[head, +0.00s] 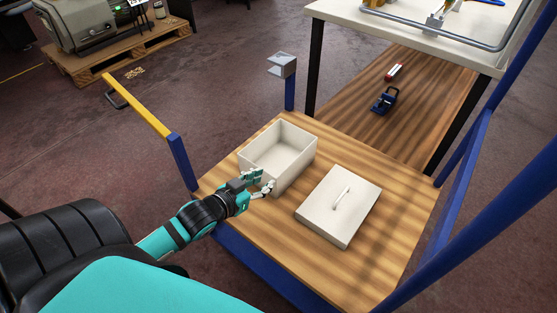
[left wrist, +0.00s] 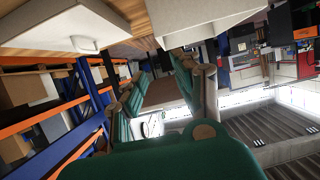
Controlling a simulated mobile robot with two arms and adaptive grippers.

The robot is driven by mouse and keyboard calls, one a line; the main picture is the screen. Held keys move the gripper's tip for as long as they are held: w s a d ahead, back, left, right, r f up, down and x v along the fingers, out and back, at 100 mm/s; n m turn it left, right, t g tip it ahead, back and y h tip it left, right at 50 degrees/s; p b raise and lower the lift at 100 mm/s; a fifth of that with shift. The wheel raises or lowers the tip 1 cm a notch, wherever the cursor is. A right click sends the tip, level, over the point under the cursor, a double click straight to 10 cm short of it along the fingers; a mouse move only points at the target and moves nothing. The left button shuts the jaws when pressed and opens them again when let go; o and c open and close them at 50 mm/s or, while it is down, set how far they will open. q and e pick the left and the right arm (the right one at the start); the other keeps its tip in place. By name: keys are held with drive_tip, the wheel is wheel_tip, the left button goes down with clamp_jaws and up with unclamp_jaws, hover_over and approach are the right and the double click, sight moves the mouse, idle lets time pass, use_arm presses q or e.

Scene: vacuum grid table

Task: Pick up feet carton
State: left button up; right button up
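An open, empty cream box (head: 300,165), which I take to be the feet carton, stands upright on the wooden cart top. Its flat cream lid (head: 333,222), with a bar handle, lies beside it to the right. My left gripper (head: 265,184) is at the near side of the box, by its front wall; I cannot tell whether it touches. In the left wrist view its fingers (left wrist: 160,75) are spread with nothing between them. The box (left wrist: 200,18) shows there above the fingers, the lid (left wrist: 70,25) at upper left. My right gripper is not in view.
The wooden cart top (head: 255,235) has bare room in front of the box and lid. A yellow bar (head: 138,107) and blue posts edge the cart.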

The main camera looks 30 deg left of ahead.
use_arm(q)
drive_tip(key=b+x, duration=0.1)
drive_tip(key=x, duration=0.3)
drive_tip(key=b+x, duration=0.1)
drive_tip(key=x, duration=0.3)
drive_tip(key=b+x, duration=0.1)
drive_tip(key=x, duration=0.3)
drive_tip(key=shift+w+a+r, duration=0.15)
drive_tip(key=shift+w+r, duration=0.1)
drive_tip(key=shift+w, duration=0.15)
drive_tip(key=b+x, duration=0.2)
drive_tip(key=x, duration=0.3)
drive_tip(key=shift+f, duration=0.15)
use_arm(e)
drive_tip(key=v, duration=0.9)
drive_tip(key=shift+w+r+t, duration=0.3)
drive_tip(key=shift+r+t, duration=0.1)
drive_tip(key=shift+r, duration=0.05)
use_arm(q)
drive_tip(key=shift+c, duration=0.4)
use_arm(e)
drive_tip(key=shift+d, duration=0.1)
use_arm(q)
clamp_jaws()
